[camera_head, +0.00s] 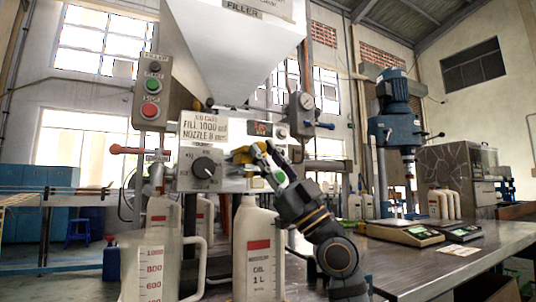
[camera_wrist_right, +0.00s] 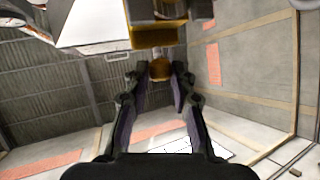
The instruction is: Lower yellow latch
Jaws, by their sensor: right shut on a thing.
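The yellow latch (camera_head: 241,157) sits on the front of the filling machine (camera_head: 205,171), right of the black dial. My right gripper (camera_head: 262,160) is at the latch, with its arm coming up from the lower right. In the right wrist view the fingers of my right gripper (camera_wrist_right: 160,78) are closed around the rounded yellow end of the latch (camera_wrist_right: 160,69). A wider yellow part shows just above it. The fingers hide part of the latch in the head view. My left gripper is not in view.
A white hopper (camera_head: 235,45) hangs above. White bottles (camera_head: 257,250) and a clear measuring jug (camera_head: 152,270) stand below the machine. The metal table (camera_head: 420,270) is mostly bare at the right front.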

